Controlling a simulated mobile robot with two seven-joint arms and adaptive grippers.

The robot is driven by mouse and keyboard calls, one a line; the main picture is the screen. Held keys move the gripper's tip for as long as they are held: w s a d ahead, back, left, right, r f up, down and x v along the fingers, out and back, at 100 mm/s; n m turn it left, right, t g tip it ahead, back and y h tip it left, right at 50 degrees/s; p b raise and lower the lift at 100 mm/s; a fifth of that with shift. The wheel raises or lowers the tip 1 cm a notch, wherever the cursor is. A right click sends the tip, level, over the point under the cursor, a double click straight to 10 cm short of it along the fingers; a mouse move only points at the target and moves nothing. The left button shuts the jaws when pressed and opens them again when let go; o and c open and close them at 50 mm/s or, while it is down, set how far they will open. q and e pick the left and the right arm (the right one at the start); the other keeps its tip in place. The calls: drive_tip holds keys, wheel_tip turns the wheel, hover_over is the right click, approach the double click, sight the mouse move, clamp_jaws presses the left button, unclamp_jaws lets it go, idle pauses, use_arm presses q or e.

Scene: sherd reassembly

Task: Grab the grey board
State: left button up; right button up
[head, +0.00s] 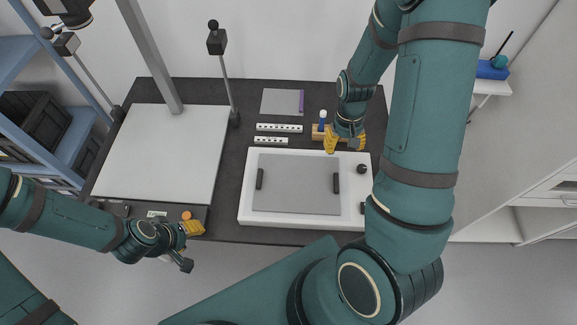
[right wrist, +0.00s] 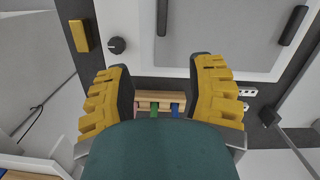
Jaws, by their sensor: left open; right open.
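The grey board (head: 297,190) lies flat on a white base (head: 246,205) on the dark table. Two black handles, a left one (head: 260,179) and a right one (head: 336,183), stand on it. Part of the board (right wrist: 215,35) shows at the top of the right wrist view. My right gripper (head: 346,144) is open behind the base's back right edge, over a small wooden rack (right wrist: 147,100), apart from the board. My left gripper (head: 190,246) is open and empty at the table's front edge, left of the base and away from the board.
A large white panel (head: 160,150) covers the table's left. White perforated strips (head: 278,128) and a small grey plate with a purple edge (head: 280,102) lie behind the base. A black knob (head: 361,169) stands on the base's right. An orange object (head: 186,215) is near my left gripper.

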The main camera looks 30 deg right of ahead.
drive_tip(key=w+f, duration=0.1)
drive_tip(key=b, duration=0.2)
hover_over(336, 175)
drive_tip(key=w, duration=0.1)
drive_tip(key=f, duration=0.7)
drive_tip(key=shift+w+d, duration=0.1)
drive_tip(key=shift+d, duration=0.15)
drive_tip(key=shift+s+a+f, duration=0.1)
drive_tip(key=shift+s+f, duration=0.1)
drive_tip(key=shift+f, duration=0.75)
drive_tip(key=shift+s+a+f, duration=0.1)
drive_tip(key=shift+s+f, duration=0.05)
drive_tip(key=shift+f, duration=0.85)
drive_tip(key=shift+s+a+f, duration=0.1)
drive_tip(key=shift+s+f, duration=0.1)
drive_tip(key=shift+f, duration=0.75)
use_arm(q)
drive_tip(key=shift+w+f, duration=0.2)
drive_tip(key=shift+f, duration=0.4)
drive_tip(key=shift+w+f, duration=0.2)
drive_tip(key=shift+f, duration=0.35)
